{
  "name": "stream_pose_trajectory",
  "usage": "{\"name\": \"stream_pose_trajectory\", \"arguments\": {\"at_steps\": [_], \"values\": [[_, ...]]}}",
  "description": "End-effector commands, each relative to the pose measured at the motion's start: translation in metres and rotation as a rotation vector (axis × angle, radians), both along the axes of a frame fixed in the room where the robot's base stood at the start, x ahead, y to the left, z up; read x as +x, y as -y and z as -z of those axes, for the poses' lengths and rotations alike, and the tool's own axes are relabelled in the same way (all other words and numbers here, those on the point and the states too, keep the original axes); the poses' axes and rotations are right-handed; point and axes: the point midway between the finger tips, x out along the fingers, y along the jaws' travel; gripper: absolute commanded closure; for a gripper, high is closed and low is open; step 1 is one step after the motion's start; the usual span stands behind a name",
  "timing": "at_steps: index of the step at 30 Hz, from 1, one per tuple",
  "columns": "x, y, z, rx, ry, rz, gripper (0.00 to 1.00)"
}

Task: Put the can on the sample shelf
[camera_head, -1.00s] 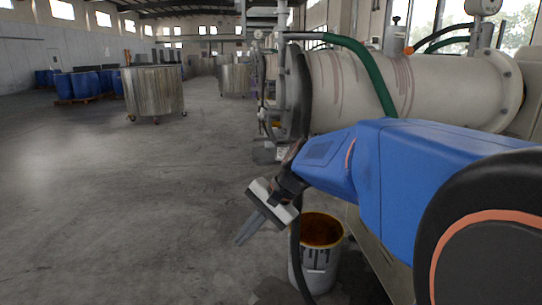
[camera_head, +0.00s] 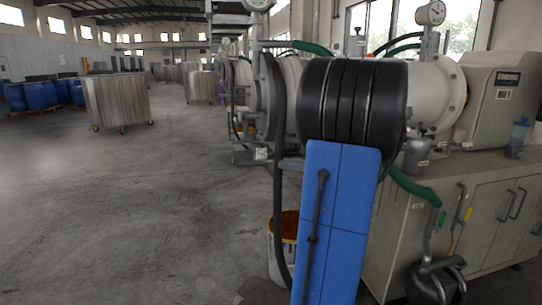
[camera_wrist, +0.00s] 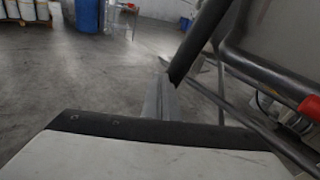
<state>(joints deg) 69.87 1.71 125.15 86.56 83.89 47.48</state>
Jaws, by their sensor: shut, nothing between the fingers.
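A grey metal can-like vessel (camera_head: 417,153) stands on the cabinet top beside the mill, right of my raised arm in the head view. I cannot tell whether it is the can of the task. I do not make out a sample shelf in either view. My gripper (camera_wrist: 160,98) shows in the wrist view with its fingers together and nothing between them. They point over the grey floor, left of a dark pipe. In the head view my gripper is not visible.
A bucket (camera_head: 273,255) with orange-brown contents stands on the floor, partly hidden by my arm. A wheeled vat (camera_head: 117,102) stands back left. The left floor is clear.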

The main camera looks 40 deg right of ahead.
Motion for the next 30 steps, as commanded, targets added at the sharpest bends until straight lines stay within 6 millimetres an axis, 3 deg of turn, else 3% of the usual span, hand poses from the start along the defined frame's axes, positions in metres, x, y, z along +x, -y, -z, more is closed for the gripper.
{"name": "stream_pose_trajectory", "arguments": {"at_steps": [1, 3, 9, 17, 30], "values": [[-0.007, 0.022, -0.001, 0.035, 0.020, 0.042, 1.00], [-0.015, 0.043, -0.004, 0.075, 0.046, 0.083, 1.00], [-0.026, 0.070, -0.009, 0.128, 0.083, 0.137, 1.00], [-0.004, 0.066, -0.009, 0.130, 0.085, 0.136, 1.00], [0.063, 0.054, -0.009, 0.128, 0.084, 0.134, 1.00]]}}
